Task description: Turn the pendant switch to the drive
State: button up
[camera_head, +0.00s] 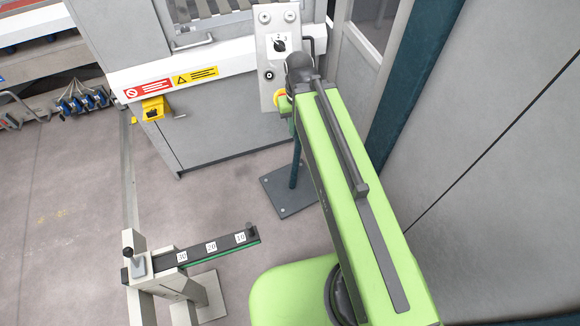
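The pendant is a light grey upright panel (265,48) on a dark post, standing in front of the machine. Its black rotary switch (279,46) sits on a small white label plate with numbers around it; a 2 and a 3 can be made out. The knob's exact pointing direction is too small to tell. My green arm reaches up from the bottom right, and its dark far end is close to the right of the pendant's lower part, below the switch. My gripper cannot be made out; it is hidden or outside the picture.
The post's base plate (290,190) stands on the floor. A grey machine cabinet (215,130) is behind the pendant. A gauge arm with numbers (205,246) stands at front left. A large grey panel (500,180) bounds the right.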

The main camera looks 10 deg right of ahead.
aim_at(279, 45)
jog(key=u, duration=0.9)
jog(key=i, duration=0.5)
jog(key=u, duration=0.3)
